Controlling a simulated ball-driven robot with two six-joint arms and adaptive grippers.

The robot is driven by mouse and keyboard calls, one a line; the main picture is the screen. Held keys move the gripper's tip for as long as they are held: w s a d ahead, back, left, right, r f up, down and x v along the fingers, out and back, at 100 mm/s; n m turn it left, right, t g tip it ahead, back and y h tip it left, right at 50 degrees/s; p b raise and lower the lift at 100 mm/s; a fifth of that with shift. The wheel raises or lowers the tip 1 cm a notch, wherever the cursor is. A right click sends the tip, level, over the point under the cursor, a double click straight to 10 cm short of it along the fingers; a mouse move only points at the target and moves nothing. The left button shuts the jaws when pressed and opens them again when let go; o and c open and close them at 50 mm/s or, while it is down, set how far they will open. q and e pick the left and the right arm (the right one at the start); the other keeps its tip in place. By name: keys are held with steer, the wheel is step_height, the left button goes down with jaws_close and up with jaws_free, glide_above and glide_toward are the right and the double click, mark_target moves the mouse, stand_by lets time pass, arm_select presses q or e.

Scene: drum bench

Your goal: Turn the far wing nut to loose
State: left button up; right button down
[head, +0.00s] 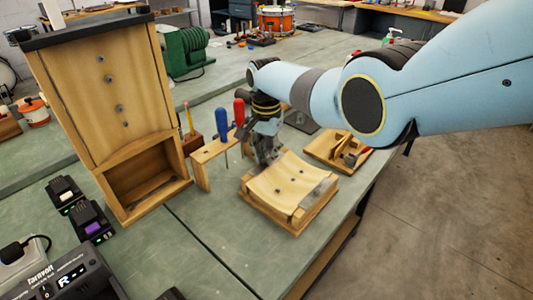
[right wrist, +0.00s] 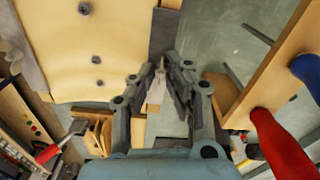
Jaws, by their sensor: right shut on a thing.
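My right gripper (head: 266,158) points down at the far end of the wooden fixture with the curved pale sheet (head: 284,178). In the right wrist view its fingers (right wrist: 163,78) are closed together on a small light-grey piece, the far wing nut (right wrist: 156,90), mostly hidden between them. This is beside the end of a dark metal strip (right wrist: 165,35) that lies across the sheet (right wrist: 60,45). A second metal strip (head: 319,190) crosses the near end of the sheet in the head view. The nut's angle cannot be made out. My left gripper is out of view.
A wooden tool rack with blue (head: 222,122) and red (head: 239,110) screwdriver handles stands close left of my right gripper. A tall wooden cabinet (head: 100,90) stands further left. A small wooden jig (head: 335,152) lies right. The bench front (head: 215,245) is largely clear.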

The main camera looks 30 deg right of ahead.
mark_target(266, 159)
steer(key=c, duration=1.3)
jaws_free()
steer(key=shift+a, duration=0.1)
steer(key=shift+c, duration=0.2)
step_height(266, 159, up, 12)
steer(key=shift+c, duration=0.4)
